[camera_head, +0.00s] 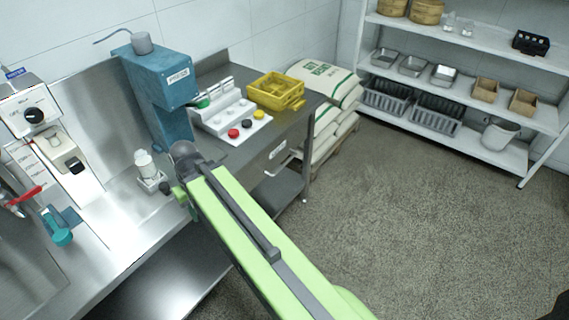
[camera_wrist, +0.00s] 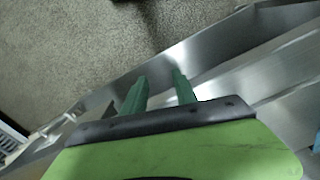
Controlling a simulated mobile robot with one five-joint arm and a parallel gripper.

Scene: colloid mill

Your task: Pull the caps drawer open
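The drawer front (camera_head: 277,158) is set under the right part of the steel bench. It has a small white label, too small to read, and a pale bar handle (camera_head: 284,163). The drawer looks closed, its front in line with the bench. My green arm reaches over the bench front, left of the drawer and apart from it. In the wrist view, my gripper (camera_wrist: 158,78) has two green fingers spread apart with nothing between them. They point toward a steel edge with floor beyond. The drawer handle cannot be made out there.
A blue machine (camera_head: 160,95) stands on the bench. Stacked sacks (camera_head: 325,88) stand beyond the bench. Shelves (camera_head: 455,95) line the back; floor at right is clear.

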